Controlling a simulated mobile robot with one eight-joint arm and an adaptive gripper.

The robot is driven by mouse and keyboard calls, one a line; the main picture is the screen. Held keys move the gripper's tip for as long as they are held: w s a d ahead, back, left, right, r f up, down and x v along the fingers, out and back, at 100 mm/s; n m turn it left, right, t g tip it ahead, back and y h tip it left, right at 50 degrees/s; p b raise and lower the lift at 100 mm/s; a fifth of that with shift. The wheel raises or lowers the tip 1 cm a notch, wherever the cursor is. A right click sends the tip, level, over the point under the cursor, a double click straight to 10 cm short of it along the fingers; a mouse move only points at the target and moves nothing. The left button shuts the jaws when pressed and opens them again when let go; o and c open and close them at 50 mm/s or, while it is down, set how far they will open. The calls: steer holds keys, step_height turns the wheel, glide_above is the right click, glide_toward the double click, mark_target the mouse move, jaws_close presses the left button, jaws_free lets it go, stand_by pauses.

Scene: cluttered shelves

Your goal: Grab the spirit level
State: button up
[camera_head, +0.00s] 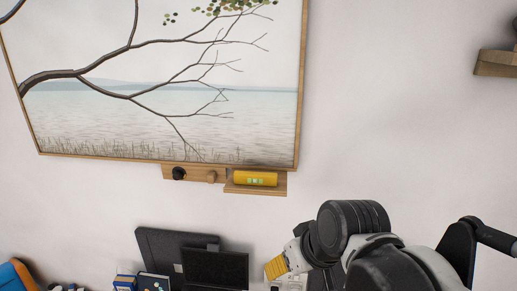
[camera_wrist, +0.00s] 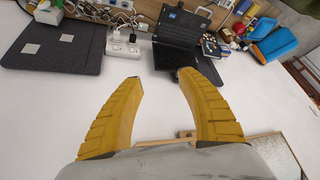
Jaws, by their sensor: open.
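The spirit level (camera_head: 255,179) is a yellow block with green vials. It lies on a small wooden wall shelf (camera_head: 265,191) just under the framed picture in the head view. My gripper (camera_wrist: 158,80) is open and empty, its two yellow ridged fingers wide apart in the wrist view. In the head view my gripper (camera_head: 276,267) is below the shelf, apart from the level, with one yellow finger showing. I cannot make out the level in the wrist view.
The large framed picture (camera_head: 165,90) hangs directly above. A dark knob-like object (camera_head: 179,173) sits on the ledge left of the level. Below are a dark laptop (camera_head: 215,268), a power strip (camera_wrist: 124,46) and clutter.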

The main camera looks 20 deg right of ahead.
steer(key=w+r+n+g+y+p, duration=0.1)
steer(key=w+r+n+y+p, duration=0.1)
steer(key=w+r+p, duration=0.45)
steer(key=n+y+b, duration=0.2)
steer(key=n+y, duration=0.8)
glide_toward(265, 174)
steer(key=w+a, duration=0.1)
steer(key=a, duration=0.1)
steer(key=x, duration=0.5)
steer(key=shift+w+a+f+p, duration=0.1)
steer(key=shift+w+f+p, duration=0.1)
steer(key=shift+p, duration=0.15)
steer(key=p+x, duration=0.1)
steer(key=x, duration=0.4)
steer(key=shift+a+f+p, duration=0.25)
steer(key=shift+p, duration=0.1)
steer(key=shift+s+d, duration=0.15)
jaws_close()
